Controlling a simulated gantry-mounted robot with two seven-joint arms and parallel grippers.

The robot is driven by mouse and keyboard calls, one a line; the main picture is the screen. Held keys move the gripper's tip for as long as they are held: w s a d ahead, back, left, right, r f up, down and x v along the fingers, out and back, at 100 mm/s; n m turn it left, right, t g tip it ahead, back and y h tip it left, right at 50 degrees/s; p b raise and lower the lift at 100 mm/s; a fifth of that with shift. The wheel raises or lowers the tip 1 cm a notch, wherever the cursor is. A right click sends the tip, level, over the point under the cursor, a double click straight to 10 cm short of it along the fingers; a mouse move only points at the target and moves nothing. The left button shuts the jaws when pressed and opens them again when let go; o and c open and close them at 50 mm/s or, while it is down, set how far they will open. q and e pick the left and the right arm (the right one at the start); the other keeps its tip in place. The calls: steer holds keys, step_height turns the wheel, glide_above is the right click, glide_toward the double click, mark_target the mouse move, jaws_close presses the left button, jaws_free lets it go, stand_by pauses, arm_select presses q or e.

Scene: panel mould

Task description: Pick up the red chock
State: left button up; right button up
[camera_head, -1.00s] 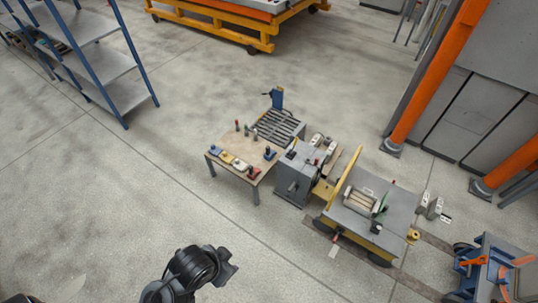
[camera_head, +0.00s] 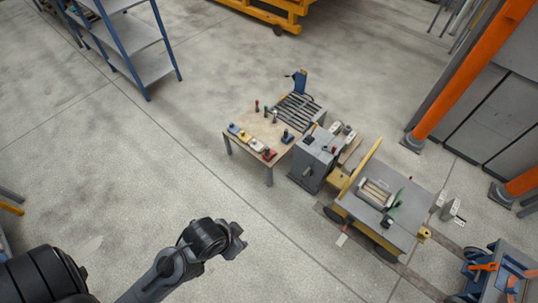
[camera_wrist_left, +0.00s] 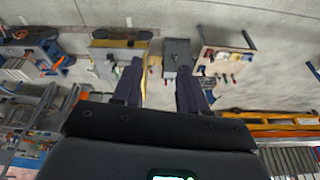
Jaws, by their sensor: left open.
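A small red block with a dark knob, which looks like the red chock (camera_head: 268,154), sits at the front corner of a wooden-topped table (camera_head: 262,128) in the head view. My left gripper (camera_head: 240,239) is in the lower middle of that view, well apart from the table and nearer to me. In the left wrist view its two dark fingers (camera_wrist_left: 160,78) are spread with nothing between them. The table also shows there (camera_wrist_left: 228,60), to the right of the fingers; the chock is too small to make out surely. My right gripper is not in view.
Yellow, white and blue blocks (camera_head: 234,129) share the table with upright pegs. A grey machine (camera_head: 312,160) stands close to its right, then a yellow-trimmed cart (camera_head: 400,215). Blue shelving (camera_head: 135,60) stands at upper left. The floor between gripper and table is clear.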

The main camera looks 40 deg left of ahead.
arm_select(q)
steer(key=o, duration=0.4)
stand_by(0.3)
